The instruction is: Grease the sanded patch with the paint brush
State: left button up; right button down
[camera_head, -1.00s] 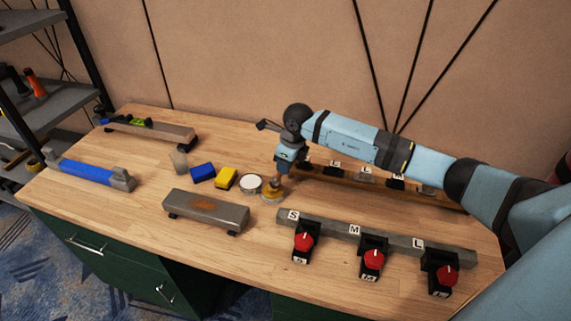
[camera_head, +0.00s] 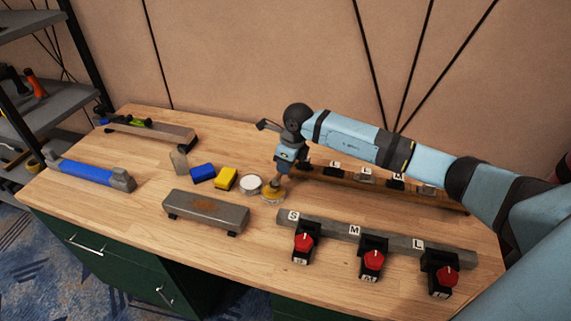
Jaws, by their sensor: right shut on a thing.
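The grey metal bar (camera_head: 235,216) lies on dark supports at the front middle of the bench. A brownish, rust-coloured patch (camera_head: 206,206) shows on its top. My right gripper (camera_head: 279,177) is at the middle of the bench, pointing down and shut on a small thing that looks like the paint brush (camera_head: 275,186). Only a short brownish part of it shows below the fingers. Its lower end is at a low round yellowish tin (camera_head: 273,197); I cannot tell whether it is inside or just above it. My left gripper is not in view.
Bare wood lies before the grey bar.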

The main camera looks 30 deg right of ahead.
jog(key=shift+r+p, duration=1.55)
jog(key=shift+r, duration=1.8)
